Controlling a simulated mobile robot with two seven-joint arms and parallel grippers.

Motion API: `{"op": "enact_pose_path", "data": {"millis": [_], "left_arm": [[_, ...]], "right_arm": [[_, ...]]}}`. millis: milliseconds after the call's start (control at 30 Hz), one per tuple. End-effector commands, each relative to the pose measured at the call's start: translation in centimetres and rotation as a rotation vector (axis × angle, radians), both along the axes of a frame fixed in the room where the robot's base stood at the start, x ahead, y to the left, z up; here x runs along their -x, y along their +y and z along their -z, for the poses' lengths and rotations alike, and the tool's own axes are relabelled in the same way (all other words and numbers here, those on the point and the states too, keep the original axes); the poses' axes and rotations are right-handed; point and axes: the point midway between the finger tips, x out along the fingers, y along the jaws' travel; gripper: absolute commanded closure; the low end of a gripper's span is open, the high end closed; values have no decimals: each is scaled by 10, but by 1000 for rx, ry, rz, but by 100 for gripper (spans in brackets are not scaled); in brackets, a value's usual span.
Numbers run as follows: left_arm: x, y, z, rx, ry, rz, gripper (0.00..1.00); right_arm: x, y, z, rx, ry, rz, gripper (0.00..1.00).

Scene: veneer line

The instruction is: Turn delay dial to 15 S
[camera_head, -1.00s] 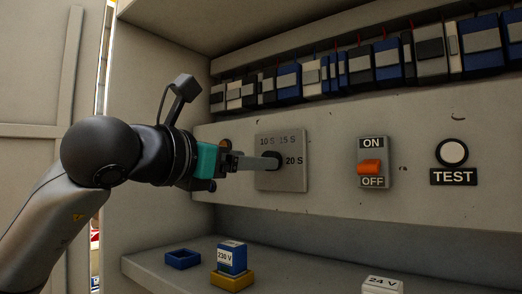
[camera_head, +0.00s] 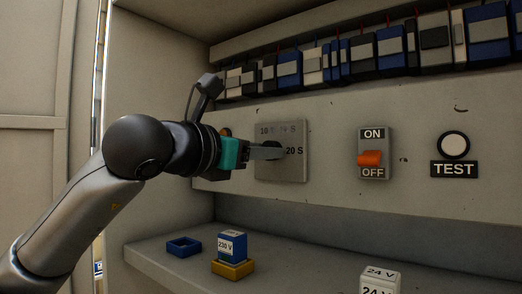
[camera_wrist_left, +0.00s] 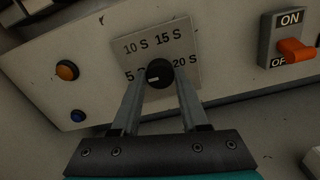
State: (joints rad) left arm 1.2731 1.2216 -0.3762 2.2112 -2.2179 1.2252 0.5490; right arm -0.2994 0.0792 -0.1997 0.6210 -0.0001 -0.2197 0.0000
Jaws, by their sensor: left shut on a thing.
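The delay dial is a round black knob (camera_wrist_left: 159,73) on a grey plate (camera_head: 296,170) marked 5 S, 10 S, 15 S and 20 S. In the left wrist view, a short pale mark on the knob lies toward its left side, on the side of the 5 S label, which a finger partly covers. My left gripper (camera_wrist_left: 159,88) is shut on the dial knob, with one finger on each side. In the head view the left gripper (camera_head: 268,152) reaches the plate from the left and hides part of the knob and labels. My right gripper is not in view.
An ON/OFF switch (camera_head: 371,158) with an orange lever and a TEST button (camera_head: 453,146) are right of the dial. Labelled blocks, including a 230 V block (camera_head: 232,245), stand on the shelf below.

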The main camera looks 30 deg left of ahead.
Motion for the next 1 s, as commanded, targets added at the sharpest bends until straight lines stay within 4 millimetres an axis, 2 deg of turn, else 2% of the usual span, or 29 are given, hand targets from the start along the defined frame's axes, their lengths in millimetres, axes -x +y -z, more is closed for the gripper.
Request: {"op": "enact_pose_path", "data": {"millis": [33,233,300,667,1000], "left_arm": [[0,0,0,0,0,-1,73],[0,0,0,0,0,-1,96],[0,0,0,0,0,-1,100],[0,0,0,-33,-3,-1,100],[0,0,0,-243,-18,0,100]], "right_arm": [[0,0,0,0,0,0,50],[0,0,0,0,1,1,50],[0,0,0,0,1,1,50],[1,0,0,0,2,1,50],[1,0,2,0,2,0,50]]}}
